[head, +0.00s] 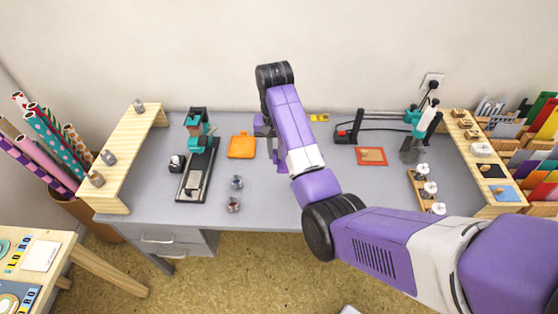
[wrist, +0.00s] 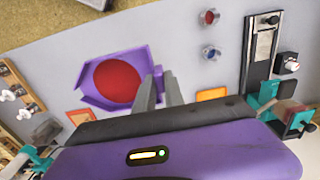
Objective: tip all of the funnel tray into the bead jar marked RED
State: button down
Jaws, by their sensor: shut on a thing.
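The funnel tray (wrist: 92,102) is purple with a pointed end, and a red fill covers its floor in the wrist view. My gripper (wrist: 161,88) is shut on the tray's purple tab and holds the tray over the grey desk. The tray looks close to level.
A jar with blue in it (head: 237,182) stands just behind the red one. An orange pad (head: 241,147) and a black stamping device (head: 198,172) are nearby. An orange-framed pad (head: 371,156) and a rack of white-topped stamps (head: 424,190) lie right.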

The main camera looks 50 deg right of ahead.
jog(key=w+a+f+b, duration=0.1)
jog(key=w+a+b, duration=0.3)
jog(key=w+b, duration=0.35)
jog(key=w+a+f+b, duration=0.1)
jog(key=w+a+b, duration=0.3)
jog(key=w+b, duration=0.3)
jog(key=w+a+f+m+b, duration=0.4)
jog(key=w+a+b, duration=0.3)
jog(key=a, duration=0.2)
jog(key=shift+a, duration=0.35)
dwell(0.4)
jog(key=shift+f, duration=0.1)
jog(key=p, duration=0.4)
jog(key=shift+m, duration=0.3)
